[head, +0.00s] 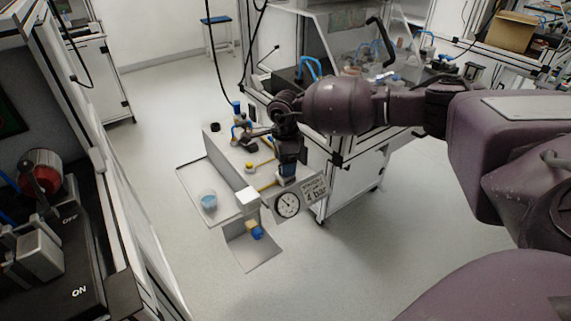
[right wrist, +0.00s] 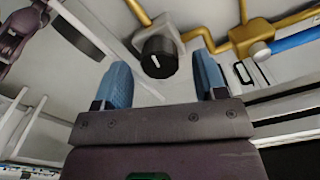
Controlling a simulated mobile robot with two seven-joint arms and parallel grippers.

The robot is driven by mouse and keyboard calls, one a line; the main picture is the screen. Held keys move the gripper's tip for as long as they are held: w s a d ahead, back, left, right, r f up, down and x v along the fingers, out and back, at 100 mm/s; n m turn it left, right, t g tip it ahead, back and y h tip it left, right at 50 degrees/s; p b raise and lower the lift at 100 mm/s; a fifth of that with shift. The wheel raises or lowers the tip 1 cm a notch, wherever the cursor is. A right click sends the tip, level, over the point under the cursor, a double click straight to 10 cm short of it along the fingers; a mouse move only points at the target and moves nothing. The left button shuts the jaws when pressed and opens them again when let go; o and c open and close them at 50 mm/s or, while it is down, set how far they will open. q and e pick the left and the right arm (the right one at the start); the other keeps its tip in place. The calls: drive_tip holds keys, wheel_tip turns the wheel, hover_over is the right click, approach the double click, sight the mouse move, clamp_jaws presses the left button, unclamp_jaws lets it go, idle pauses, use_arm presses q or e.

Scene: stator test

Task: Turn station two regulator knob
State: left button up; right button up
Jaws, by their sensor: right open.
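A round black regulator knob (right wrist: 158,57) with a white pointer line sits on a light square mount in the right wrist view. My right gripper (right wrist: 163,78) is open, with one blue finger to each side and below the knob in the picture; I cannot tell whether either touches it. In the head view my right gripper (head: 289,165) points down at the station from the right, next to a round gauge (head: 287,205) and a sign (head: 314,188) reading 4 bar. I cannot make out the knob in the head view. My left gripper is not in view.
Gold pipes (right wrist: 285,22) and a blue tube (right wrist: 297,40) run close to the knob. A bench tray (head: 184,172) holds a dish of blue liquid (head: 208,200). A white cabinet (head: 350,175) stands behind. A machine with ON and OFF marks (head: 75,255) is at left.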

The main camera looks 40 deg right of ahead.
wheel_tip(320, 180, up, 10)
drive_tip(key=p, duration=0.1)
drive_tip(key=shift+f, duration=0.15)
idle(0.5)
